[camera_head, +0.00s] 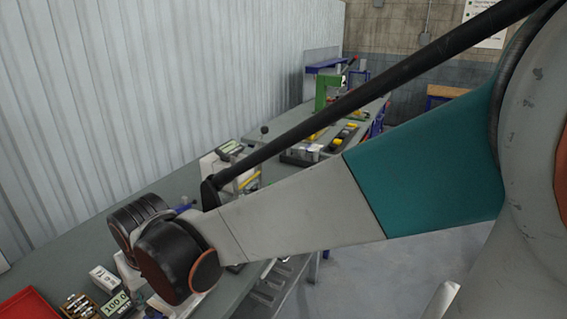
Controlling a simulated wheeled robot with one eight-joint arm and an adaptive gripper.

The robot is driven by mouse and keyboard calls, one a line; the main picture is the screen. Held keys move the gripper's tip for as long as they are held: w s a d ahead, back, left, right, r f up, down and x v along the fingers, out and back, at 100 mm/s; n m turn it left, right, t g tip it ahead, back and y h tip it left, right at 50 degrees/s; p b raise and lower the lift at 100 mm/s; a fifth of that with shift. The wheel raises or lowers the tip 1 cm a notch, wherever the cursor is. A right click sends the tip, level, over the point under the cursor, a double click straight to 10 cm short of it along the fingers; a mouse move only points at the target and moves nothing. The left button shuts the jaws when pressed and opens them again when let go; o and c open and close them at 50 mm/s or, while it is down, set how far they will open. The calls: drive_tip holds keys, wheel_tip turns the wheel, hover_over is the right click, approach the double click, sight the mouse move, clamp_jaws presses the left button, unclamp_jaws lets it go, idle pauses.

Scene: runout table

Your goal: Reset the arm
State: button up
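My arm crosses the head view from the right edge down to the lower left, with a grey and teal link (330,205) and a black rod above it. The arm ends in dark round joints (165,255) over the near part of the grey-green runout table (185,180). My gripper is not visible; the lower picture edge and the joints hide whatever lies beyond them. I cannot see whether it holds anything.
A red tray (30,306), a box of small parts (78,305) and a display reading 100.0 (116,304) lie near the joints. A green press (328,92) stands farther back. A corrugated wall (120,90) borders the table. Grey floor (400,275) is open at right.

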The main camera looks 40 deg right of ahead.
drive_tip(key=s+d+r+t, duration=0.1)
drive_tip(key=s+d, duration=0.3)
drive_tip(key=s, duration=0.2)
drive_tip(key=s+d+r+m+t+b, duration=0.1)
drive_tip(key=s+d+r, duration=0.1)
drive_tip(key=s+d, duration=0.2)
drive_tip(key=s, duration=0.3)
drive_tip(key=shift+s+d+r+b, duration=0.15)
drive_tip(key=shift+s+d+b, duration=0.05)
drive_tip(key=shift+s+b, duration=0.1)
